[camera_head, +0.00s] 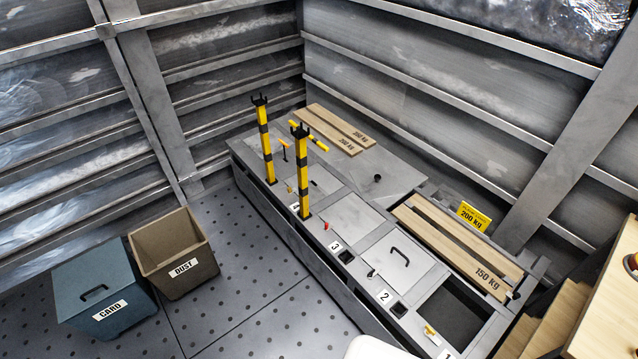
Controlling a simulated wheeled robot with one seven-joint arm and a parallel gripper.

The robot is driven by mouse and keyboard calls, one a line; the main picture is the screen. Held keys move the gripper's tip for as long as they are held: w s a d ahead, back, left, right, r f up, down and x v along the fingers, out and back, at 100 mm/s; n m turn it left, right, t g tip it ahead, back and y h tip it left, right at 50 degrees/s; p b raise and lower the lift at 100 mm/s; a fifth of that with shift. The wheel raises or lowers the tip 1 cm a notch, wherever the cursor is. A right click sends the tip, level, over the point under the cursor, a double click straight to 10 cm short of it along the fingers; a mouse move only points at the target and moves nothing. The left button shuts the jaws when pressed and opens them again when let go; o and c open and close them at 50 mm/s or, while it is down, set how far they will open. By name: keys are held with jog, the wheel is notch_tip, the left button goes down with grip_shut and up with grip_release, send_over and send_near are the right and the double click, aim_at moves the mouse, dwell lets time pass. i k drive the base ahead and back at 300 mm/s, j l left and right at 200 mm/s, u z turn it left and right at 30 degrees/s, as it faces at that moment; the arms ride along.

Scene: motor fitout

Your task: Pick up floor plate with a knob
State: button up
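A small dark knob (377,178) stands up from a grey surface on the far part of the long grey bench; I cannot tell where the edges of a plate around it run. A grey plate with a black bar handle (400,256) lies in the bench's front row between the labels 3 and 2. Another grey plate (318,180) lies farther back, partly behind the yellow-black posts. My gripper is not in view; only a white rounded part, likely mine, shows at the bottom edge.
Two yellow-black posts (304,180) rise from the bench. Wooden planks (460,245) marked 150 kg lie at right, others (335,130) at the back. A dark open recess (455,312) is near the front. Bins marked CARD (103,290) and DUST (175,250) stand on the floor left.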

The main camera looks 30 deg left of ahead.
aim_at(376, 182)
jog(key=j+u, duration=0.15)
jog(key=u, duration=0.55)
jog(key=j+z, duration=0.1)
jog(key=j, duration=0.25)
jog(key=i+j+z, duration=0.15)
jog(key=j, duration=0.25)
jog(key=i+j+z, duration=0.15)
jog(key=j, duration=0.3)
jog(key=i+j+z, duration=0.15)
jog(key=j, duration=0.3)
jog(key=i+j+z, duration=0.15)
jog(key=j, duration=0.3)
jog(key=i+j+z, duration=0.15)
jog(key=j, duration=0.3)
jog(key=i+j+z, duration=0.15)
jog(key=i+j, duration=0.15)
jog(key=i+j+z, duration=0.15)
jog(key=i+j, duration=0.15)
jog(key=j, duration=0.2)
